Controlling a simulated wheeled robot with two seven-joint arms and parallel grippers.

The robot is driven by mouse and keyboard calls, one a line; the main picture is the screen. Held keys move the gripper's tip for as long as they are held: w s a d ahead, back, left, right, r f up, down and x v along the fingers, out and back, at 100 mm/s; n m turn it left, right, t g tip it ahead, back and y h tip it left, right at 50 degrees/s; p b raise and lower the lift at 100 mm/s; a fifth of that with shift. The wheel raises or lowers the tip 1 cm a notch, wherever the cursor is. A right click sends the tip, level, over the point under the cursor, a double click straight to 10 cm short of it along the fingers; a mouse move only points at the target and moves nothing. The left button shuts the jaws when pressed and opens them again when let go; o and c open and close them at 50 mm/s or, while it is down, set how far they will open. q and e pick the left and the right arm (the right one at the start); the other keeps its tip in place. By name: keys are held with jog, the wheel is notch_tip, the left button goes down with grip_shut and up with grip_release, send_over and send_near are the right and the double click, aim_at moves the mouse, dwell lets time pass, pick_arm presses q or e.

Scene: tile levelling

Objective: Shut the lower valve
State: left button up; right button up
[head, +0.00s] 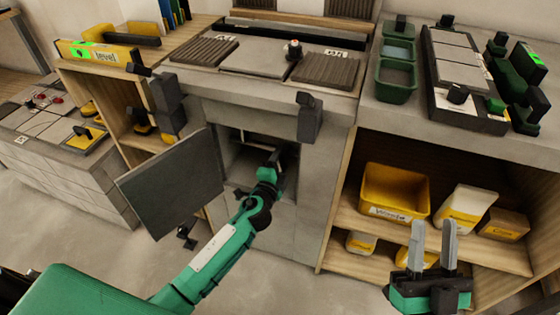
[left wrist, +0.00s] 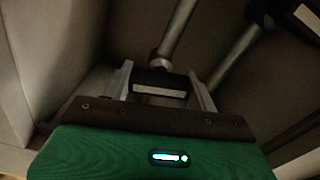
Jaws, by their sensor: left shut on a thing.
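My left arm reaches into an open cabinet (head: 236,150) below the middle counter, and my left gripper (head: 270,168) is inside it. In the left wrist view, the left gripper (left wrist: 160,72) is shut on a black valve handle (left wrist: 155,80) with a pale label strip, one finger on each side. A grey pipe (left wrist: 182,22) runs up from this valve. The head view does not show the handle clearly, and I cannot tell from it how far it is turned. My right gripper (head: 433,248) is open and empty in front of the right shelf.
The cabinet door (head: 172,182) stands swung open to the left of my left arm. A second pipe (left wrist: 235,55) and a dark fitting (left wrist: 262,12) are close by on the right in the left wrist view. A yellow bin (head: 394,192) and a bottle (head: 466,208) stand on the right shelf.

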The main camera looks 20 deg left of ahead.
pick_arm(q)
jog(key=shift+m, duration=0.7)
pick_arm(e)
jog(key=shift+w+a+f+g, duration=0.25)
jog(key=shift+f+g, duration=0.35)
jog(key=shift+f, duration=0.05)
pick_arm(q)
jog(key=o, duration=1)
jog(key=s, duration=1.3)
jog(key=shift+s+a+p, duration=0.2)
jog(key=shift+s+p, duration=0.1)
jog(key=shift+s, duration=0.1)
pick_arm(e)
jog(key=shift+w+a+f+g, duration=0.15)
jog(key=shift+w+f+g, duration=0.1)
jog(key=shift+g, duration=0.05)
